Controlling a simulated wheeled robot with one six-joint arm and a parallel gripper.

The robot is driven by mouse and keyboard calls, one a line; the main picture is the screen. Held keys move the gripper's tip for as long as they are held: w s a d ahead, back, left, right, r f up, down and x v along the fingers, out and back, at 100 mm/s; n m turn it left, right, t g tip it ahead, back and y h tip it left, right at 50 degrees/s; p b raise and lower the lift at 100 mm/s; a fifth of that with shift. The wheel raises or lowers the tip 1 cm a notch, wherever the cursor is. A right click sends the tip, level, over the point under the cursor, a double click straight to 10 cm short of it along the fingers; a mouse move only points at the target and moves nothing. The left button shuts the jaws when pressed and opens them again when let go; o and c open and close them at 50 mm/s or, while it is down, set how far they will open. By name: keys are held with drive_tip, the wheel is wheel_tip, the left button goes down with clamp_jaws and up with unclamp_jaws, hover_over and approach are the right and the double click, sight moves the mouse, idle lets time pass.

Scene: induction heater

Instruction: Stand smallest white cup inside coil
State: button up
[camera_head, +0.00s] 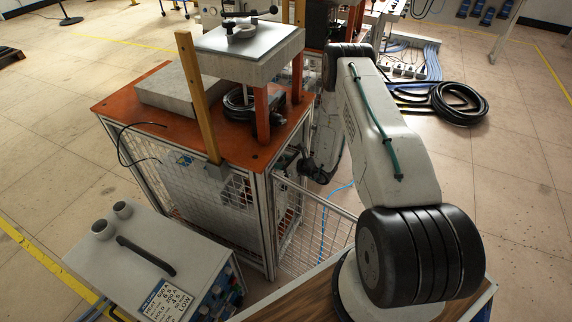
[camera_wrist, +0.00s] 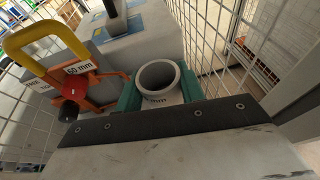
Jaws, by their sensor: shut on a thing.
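In the wrist view my gripper (camera_wrist: 160,90) has its green fingers shut on a white cup (camera_wrist: 158,99), one on each side. The cup's round mouth faces the camera and it looks empty. My gripper is hidden in the head view.
Wire mesh (camera_wrist: 215,35) rises close on the right, and more mesh stands at the left. A yellow arched handle (camera_wrist: 45,38) is at left. In the head view an open mesh door (camera_head: 305,230) hangs beside the orange-topped cage (camera_head: 190,125).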

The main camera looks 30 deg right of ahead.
drive_tip(key=shift+w+a, duration=0.55)
drive_tip(key=shift+w, duration=0.25)
drive_tip(key=shift+w+a, duration=0.5)
drive_tip(key=shift+w, duration=0.35)
drive_tip(key=shift+w+a, duration=0.55)
drive_tip(key=shift+w, duration=0.25)
drive_tip(key=shift+s, duration=0.1)
drive_tip(key=shift+f, duration=2.2)
idle(1.2)
drive_tip(key=o, duration=1.2)
drive_tip(key=shift+s+a+f, duration=0.1)
drive_tip(key=shift+s, duration=0.05)
drive_tip(key=shift+r, duration=2.65)
